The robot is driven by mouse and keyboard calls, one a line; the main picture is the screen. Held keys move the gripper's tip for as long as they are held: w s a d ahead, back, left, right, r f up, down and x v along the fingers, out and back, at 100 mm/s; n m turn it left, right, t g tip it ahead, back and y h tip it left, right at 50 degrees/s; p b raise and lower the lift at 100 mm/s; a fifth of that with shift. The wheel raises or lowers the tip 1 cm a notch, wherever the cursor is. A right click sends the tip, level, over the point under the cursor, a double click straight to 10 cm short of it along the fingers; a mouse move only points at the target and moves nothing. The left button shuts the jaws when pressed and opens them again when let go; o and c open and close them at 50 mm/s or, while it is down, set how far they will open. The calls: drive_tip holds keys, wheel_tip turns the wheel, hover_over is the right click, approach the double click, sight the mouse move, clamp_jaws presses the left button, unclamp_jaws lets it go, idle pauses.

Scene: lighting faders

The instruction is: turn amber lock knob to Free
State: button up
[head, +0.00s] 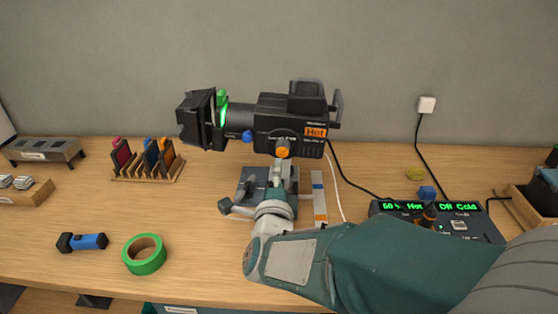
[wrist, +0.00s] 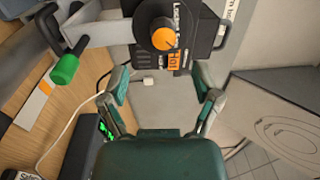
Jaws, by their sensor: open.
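The amber knob (head: 283,151) is on the near side of a black stage light, below its orange "Hot" label. In the wrist view the amber knob (wrist: 164,38) faces me, with a pale pointer mark and small lettering beside it that I cannot fully read. My gripper (wrist: 159,76) is open and empty; its fingers are spread, with the knob above the gap between their tips and apart from them. In the head view my gripper (head: 280,187) is just below the knob, partly confused with the stand behind it.
A control desk (head: 460,228) with green displays is at right. The front-left tabletop has free room.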

drive_tip(key=s, duration=0.3)
drive_tip(key=shift+s+f, duration=0.15)
drive_tip(key=shift+s, duration=0.25)
drive_tip(key=s+d+f+n+g, duration=0.2)
drive_tip(key=s+d+n+g, duration=1.1)
drive_tip(key=s+d+n, duration=0.4)
drive_tip(key=d+n, duration=0.1)
drive_tip(key=d, duration=0.1)
drive_tip(key=shift+s+d+f, duration=0.15)
drive_tip(key=shift+s+d, duration=0.05)
drive_tip(key=shift+d, duration=0.2)
